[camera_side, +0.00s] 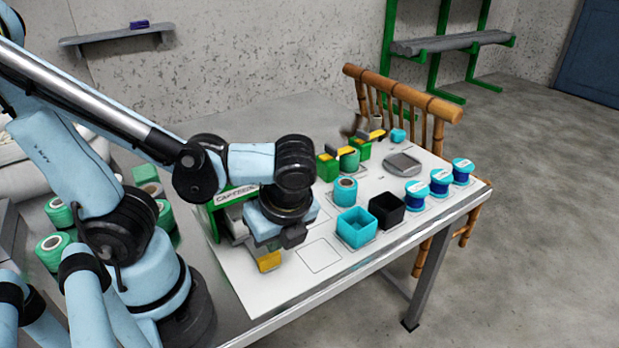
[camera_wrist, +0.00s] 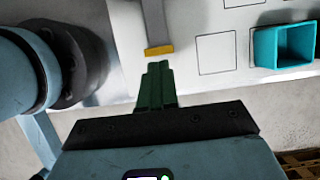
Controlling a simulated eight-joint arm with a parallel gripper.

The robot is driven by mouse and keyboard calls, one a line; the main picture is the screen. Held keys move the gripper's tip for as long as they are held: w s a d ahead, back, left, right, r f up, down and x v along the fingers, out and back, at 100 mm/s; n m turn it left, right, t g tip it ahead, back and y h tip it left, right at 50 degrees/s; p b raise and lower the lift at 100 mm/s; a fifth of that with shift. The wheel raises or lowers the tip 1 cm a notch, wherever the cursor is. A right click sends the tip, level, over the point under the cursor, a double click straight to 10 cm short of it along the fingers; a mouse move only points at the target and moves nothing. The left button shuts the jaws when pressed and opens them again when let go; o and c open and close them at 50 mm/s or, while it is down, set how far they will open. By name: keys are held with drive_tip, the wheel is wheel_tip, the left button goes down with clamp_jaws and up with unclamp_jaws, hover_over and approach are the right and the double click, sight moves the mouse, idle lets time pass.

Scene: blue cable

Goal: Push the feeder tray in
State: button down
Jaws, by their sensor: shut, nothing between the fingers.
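The feeder tray (camera_wrist: 154,22) is a grey strip with a yellow front edge (camera_wrist: 159,50) in the wrist view. In the side view, the yellow front (camera_side: 268,262) shows just below my wrist, and most of the tray is hidden by my arm. A green feeder housing (camera_side: 236,196) with a white label stands behind it, partly covered. My gripper (camera_wrist: 157,68) is shut with nothing in it. In the wrist view its fingertips appear just short of the yellow edge, in line with it. I cannot tell whether they touch. The fingertips are hidden in the side view.
A cyan bin (camera_side: 357,228) and a black bin (camera_side: 387,210) stand right of my gripper. Blue spools (camera_side: 440,182) line the right edge. A bare outlined square (camera_side: 320,255) lies beside the tray.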

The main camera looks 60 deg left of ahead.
drive_tip(key=v, duration=0.5)
approach(271, 269)
drive_tip(key=d+f, duration=0.1)
drive_tip(key=f, duration=0.1)
drive_tip(key=d+f, duration=0.1)
drive_tip(key=f, duration=0.1)
drive_tip(key=shift+d, duration=0.35)
drive_tip(key=shift+a, duration=2.05)
drive_tip(key=shift+a, duration=2.95)
